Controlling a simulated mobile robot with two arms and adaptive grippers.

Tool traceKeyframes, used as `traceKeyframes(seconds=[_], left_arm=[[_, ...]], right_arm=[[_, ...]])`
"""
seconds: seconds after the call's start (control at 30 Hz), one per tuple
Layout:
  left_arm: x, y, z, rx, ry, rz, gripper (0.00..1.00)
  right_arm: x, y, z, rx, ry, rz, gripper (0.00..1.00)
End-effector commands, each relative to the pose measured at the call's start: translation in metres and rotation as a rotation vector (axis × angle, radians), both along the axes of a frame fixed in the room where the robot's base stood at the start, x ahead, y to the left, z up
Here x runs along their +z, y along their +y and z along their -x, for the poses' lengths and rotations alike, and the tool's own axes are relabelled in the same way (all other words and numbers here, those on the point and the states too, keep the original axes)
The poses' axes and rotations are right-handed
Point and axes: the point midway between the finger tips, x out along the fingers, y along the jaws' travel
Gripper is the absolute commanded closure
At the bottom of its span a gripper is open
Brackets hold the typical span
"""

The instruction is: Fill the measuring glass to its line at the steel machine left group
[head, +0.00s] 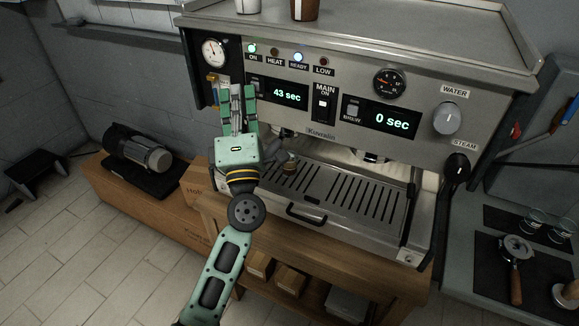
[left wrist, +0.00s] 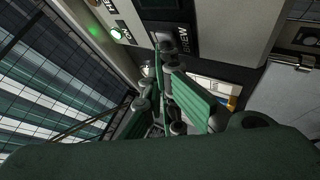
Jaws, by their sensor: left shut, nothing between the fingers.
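The steel machine (head: 330,133) fills the middle of the head view. Its left display (head: 287,96) reads 43 sec and its right display (head: 391,119) reads 0 sec. My left gripper (head: 238,95) is shut and empty, fingers up in front of the panel, left of the left display. In the left wrist view, its fingertips (left wrist: 165,75) are close below the left brew switch (left wrist: 166,42); I cannot tell if they touch. A small brownish vessel (head: 289,164) shows over the drip tray, partly hidden by my gripper; its contents and line are too small to read. The right gripper is out of view.
The drip tray (head: 340,190) has a front handle. At right, small glasses (head: 532,221) and a portafilter (head: 515,255) rest on dark mats. A motor-like pump (head: 140,150) sits on the low wooden bench at left.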

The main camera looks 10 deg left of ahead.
Motion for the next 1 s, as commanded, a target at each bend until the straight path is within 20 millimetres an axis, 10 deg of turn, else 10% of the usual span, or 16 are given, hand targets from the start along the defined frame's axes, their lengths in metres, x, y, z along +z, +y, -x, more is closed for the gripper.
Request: traceKeyframes(seconds=[1.0], left_arm=[[0.0, 0.017, 0.048, -0.001, 0.0, -0.001, 1.0]], right_arm=[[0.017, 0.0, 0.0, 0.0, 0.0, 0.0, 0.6]])
